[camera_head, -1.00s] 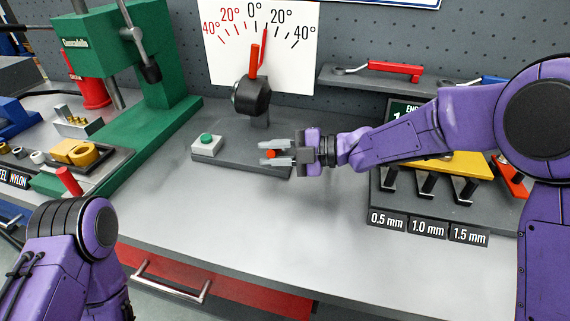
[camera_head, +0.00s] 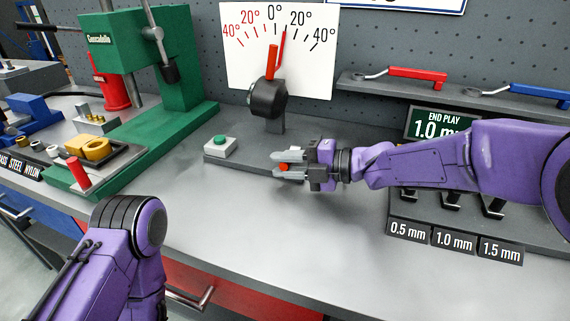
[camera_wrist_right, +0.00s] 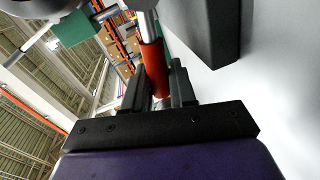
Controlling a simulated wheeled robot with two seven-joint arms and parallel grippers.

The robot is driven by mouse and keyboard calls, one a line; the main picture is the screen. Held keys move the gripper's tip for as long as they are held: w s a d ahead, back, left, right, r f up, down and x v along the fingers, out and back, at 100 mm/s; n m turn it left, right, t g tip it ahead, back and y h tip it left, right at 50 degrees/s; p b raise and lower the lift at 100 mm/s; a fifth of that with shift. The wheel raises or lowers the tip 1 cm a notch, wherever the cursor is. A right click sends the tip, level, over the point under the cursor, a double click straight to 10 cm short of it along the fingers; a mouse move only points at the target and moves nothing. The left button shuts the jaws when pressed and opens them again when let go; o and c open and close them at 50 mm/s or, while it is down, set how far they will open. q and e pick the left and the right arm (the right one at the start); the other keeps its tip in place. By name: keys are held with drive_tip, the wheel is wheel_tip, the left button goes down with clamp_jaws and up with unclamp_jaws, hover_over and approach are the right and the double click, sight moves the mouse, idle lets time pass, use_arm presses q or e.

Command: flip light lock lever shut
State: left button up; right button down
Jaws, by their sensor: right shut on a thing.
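A lever with a red grip (camera_wrist_right: 155,66) on a shiny metal rod lies between the fingers of my right gripper (camera_wrist_right: 160,85) in the right wrist view. In the head view my right gripper (camera_head: 281,166) is shut on this red grip (camera_head: 284,168) at the right end of a grey base plate (camera_head: 245,165). The fingers hide most of the lever, so its full angle cannot be told. Behind it stands a black round unit (camera_head: 268,98) with a red upright handle (camera_head: 272,63), before a white degree scale (camera_head: 300,75). My left gripper is out of view.
A green press (camera_head: 115,50) stands at left. A gauge rack labelled 0.5 to 1.5 mm (camera_head: 455,242) lies under my right forearm. The front bench top is clear.

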drive_tip(key=c, duration=1.1)
unclamp_jaws()
drive_tip(key=shift+w, duration=0.1)
drive_tip(key=shift+o, duration=0.2)
